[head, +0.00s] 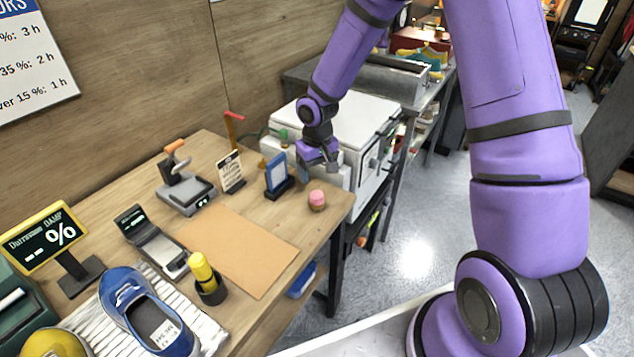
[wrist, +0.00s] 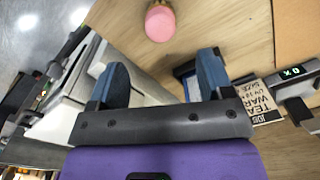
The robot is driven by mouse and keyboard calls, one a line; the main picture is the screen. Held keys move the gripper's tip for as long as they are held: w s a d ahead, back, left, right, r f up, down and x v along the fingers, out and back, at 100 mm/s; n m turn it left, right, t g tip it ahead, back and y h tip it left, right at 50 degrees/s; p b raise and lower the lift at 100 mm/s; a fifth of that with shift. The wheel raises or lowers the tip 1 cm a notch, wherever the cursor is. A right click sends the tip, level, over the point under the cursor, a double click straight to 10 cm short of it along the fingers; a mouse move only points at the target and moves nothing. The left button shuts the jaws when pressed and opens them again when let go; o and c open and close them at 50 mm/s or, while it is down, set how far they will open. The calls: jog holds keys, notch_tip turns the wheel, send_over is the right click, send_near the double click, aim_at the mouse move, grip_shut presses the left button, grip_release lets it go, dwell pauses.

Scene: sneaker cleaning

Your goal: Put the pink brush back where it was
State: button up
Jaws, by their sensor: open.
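The pink brush (head: 317,199), with a round pink top and a tan base, stands on the wooden table (head: 255,215) near its right front corner. In the wrist view the pink brush (wrist: 160,22) is at the top middle, beyond the fingertips and clear of them. My gripper (head: 318,168) is open and empty above the table's far right end, behind the brush in the head view. In the wrist view my gripper (wrist: 162,72) shows its two blue finger pads spread apart. Nothing is between them.
A blue-framed stand (head: 275,174) is close left of my gripper. A white box-like machine (head: 345,125) stands behind it. A brown mat (head: 240,250), a yellow brush in a black holder (head: 210,292), and a blue sneaker (head: 150,312) are nearer. Table between mat and pink brush is clear.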

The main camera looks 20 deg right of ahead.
jog(key=shift+r, duration=0.75)
jog(key=s+d+r+t+h, duration=0.1)
jog(key=s+d+r, duration=0.15)
jog(key=r, duration=0.45)
jog(key=s+d+r+m+t, duration=0.1)
jog(key=s+r, duration=0.3)
jog(key=r, duration=0.3)
jog(key=s+d+r+h, duration=0.1)
jog(key=s+d+r, duration=0.15)
jog(key=r, duration=0.55)
jog(key=s+r+t+y, duration=0.1)
jog(key=s+r, duration=0.4)
jog(key=s, duration=0.5)
jog(key=s+r+t+y, duration=0.1)
jog(key=s+r, duration=0.4)
jog(key=s, duration=0.5)
jog(key=shift+s+d+m+t, duration=0.15)
jog(key=shift+d+m+t, duration=0.25)
jog(key=shift+t, duration=0.3)
